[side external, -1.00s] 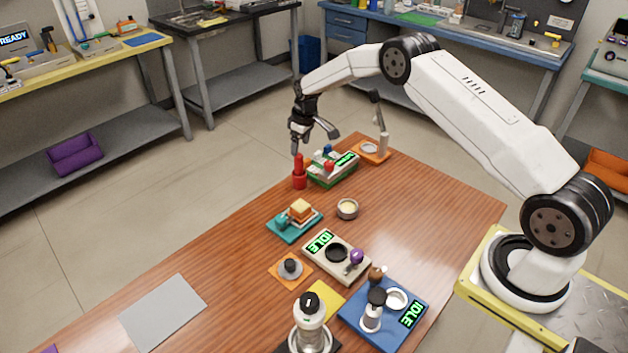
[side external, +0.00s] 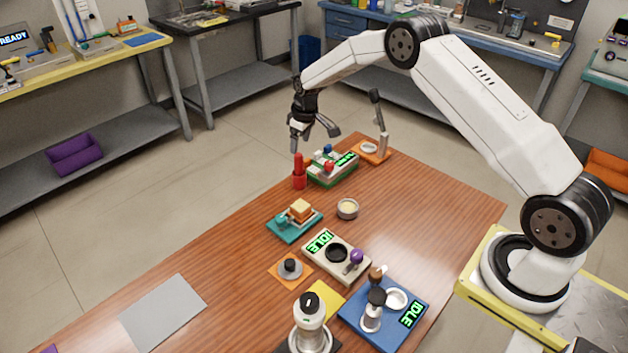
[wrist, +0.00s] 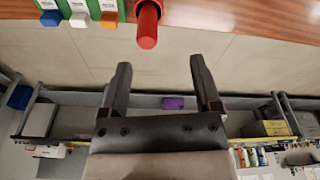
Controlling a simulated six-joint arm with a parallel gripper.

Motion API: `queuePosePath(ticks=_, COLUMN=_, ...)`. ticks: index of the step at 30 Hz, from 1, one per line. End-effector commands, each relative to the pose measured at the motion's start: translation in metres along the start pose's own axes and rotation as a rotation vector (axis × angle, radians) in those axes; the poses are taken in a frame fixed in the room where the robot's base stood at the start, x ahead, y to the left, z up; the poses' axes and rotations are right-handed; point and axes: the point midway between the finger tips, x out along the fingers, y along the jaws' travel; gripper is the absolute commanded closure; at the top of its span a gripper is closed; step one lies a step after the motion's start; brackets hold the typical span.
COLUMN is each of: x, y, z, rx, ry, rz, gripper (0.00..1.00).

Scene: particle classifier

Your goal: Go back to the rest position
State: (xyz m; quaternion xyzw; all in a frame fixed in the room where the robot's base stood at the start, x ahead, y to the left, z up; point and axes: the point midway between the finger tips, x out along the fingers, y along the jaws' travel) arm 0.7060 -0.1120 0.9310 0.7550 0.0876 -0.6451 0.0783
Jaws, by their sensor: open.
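My gripper (side external: 314,139) hangs at the far end of the table, above and close to the red upright object (side external: 299,172) and the green-based device (side external: 332,167). Its two fingers are spread apart with nothing between them. In the wrist view my gripper (wrist: 160,64) shows both fingers wide over the floor. The red object (wrist: 148,24) and the device's blue, white and orange buttons (wrist: 79,19) are at the top of that view. The gripper appears clear of both in the side view.
A lever stand (side external: 376,150) rises right of the gripper. The table's right part is clear.

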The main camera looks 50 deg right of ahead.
Motion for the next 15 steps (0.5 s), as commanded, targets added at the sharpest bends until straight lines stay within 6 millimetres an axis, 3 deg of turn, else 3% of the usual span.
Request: queuePosePath(ticks=15, x=-0.075, y=-0.066, z=0.055, rx=0.083, ry=0.02, rz=0.025, gripper=0.19)
